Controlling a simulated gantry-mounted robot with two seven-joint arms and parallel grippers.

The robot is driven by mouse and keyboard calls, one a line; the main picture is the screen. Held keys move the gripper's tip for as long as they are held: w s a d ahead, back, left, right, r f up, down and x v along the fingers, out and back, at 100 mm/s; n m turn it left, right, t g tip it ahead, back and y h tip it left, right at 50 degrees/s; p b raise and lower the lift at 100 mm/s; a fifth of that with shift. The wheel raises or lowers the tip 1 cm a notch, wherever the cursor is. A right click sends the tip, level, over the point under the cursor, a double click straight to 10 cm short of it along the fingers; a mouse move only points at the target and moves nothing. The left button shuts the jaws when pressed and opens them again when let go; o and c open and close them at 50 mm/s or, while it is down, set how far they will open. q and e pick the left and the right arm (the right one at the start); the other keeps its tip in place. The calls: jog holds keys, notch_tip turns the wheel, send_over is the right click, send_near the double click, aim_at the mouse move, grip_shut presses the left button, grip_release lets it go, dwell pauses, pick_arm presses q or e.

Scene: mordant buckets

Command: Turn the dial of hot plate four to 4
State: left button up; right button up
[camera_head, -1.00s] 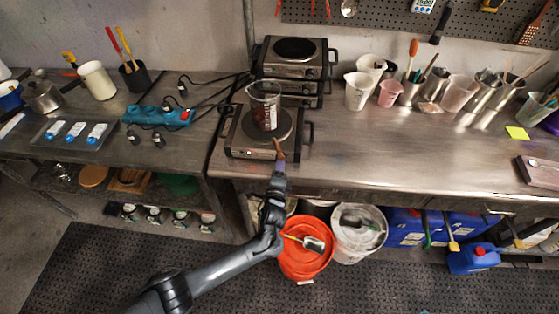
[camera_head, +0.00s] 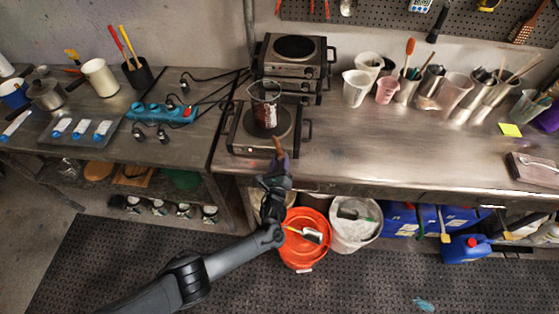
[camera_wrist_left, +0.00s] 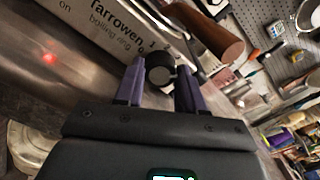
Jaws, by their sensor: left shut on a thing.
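The front hot plate (camera_head: 247,143) stands at the front left of the steel bench, with a glass beaker of dark red liquid (camera_head: 264,112) on its ring. In the head view my left gripper (camera_head: 280,160) is at the right of that panel and hides the dial. My right gripper is not in view.
A brown handle (camera_wrist_left: 212,32) sticks out just beyond my fingers. Beakers and tool pots (camera_head: 430,85) line the back right. An orange bucket (camera_head: 305,250) stands below the bench edge. The middle of the bench is clear.

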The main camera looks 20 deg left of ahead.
pick_arm(q)
jog(key=shift+m, duration=0.6)
jog(key=shift+f, duration=0.1)
jog(key=o, duration=1)
jog(key=shift+o, duration=0.2)
jog(key=shift+s+d+p, duration=0.1)
jog(key=shift+s+p, duration=0.3)
jog(key=shift+p, duration=0.05)
jog(key=p+v, duration=0.3)
jog(key=v, duration=0.7)
